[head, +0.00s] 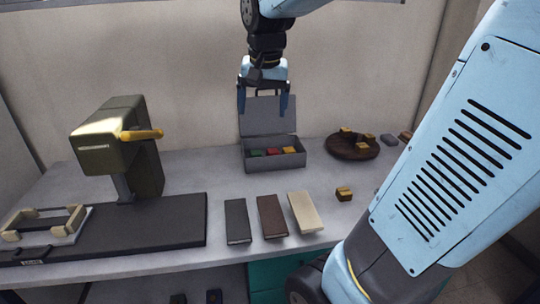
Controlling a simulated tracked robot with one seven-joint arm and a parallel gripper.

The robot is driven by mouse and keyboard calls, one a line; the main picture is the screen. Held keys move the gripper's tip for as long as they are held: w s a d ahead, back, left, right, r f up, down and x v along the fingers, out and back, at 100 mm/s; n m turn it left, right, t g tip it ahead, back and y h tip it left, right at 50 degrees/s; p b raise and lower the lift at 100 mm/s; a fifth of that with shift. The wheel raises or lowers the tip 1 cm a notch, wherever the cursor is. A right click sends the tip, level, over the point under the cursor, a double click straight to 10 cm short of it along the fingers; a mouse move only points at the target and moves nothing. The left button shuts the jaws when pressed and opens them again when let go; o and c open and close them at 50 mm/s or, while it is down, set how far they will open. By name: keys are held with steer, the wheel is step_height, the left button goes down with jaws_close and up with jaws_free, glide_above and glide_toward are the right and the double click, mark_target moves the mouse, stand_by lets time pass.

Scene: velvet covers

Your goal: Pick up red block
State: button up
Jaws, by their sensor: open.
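The red block (273,151) lies in an open grey box (275,163) on the table, between a green block (256,153) on its left and a yellow block (289,150) on its right. The lid of the box (258,128) stands up behind them. My gripper (264,108) points down above the box, its two blue fingers spread apart and empty. The fingers overlap the lid in the picture, and the exact depth between them and the lid is hard to tell. The lower sides of the blocks are hidden by the box's front wall.
A dark press-like machine (130,150) stands at the left. Three flat covers, black (237,221), brown (271,216) and cream (305,212), lie in front of the box. A round brown tray (334,150) with small blocks and a loose block (344,194) are at the right.

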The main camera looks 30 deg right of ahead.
steer(key=w+d+f+m+g+h, duration=0.1)
steer(key=w+d+f+m+g, duration=0.15)
steer(key=w, duration=0.55)
steer(key=w+d+f+m+g+h, duration=0.15)
steer(key=w+f+m, duration=0.25)
steer(key=w, duration=0.4)
steer(key=w+d+f+m+g+h, duration=0.1)
steer(key=w+d+f+m, duration=0.25)
steer(key=w, duration=0.45)
steer(key=w+f+m+g+h, duration=0.2)
steer(key=w+f+m+h, duration=0.15)
steer(key=w+f, duration=0.45)
steer(key=m+g+h, duration=0.1)
steer(key=m+h, duration=0.2)
steer(key=m, duration=0.1)
glide_toward(270, 150)
steer(key=x, duration=0.9)
steer(key=shift+s, duration=0.1)
steer(key=shift+c, duration=0.5)
steer(key=c, duration=1.2)
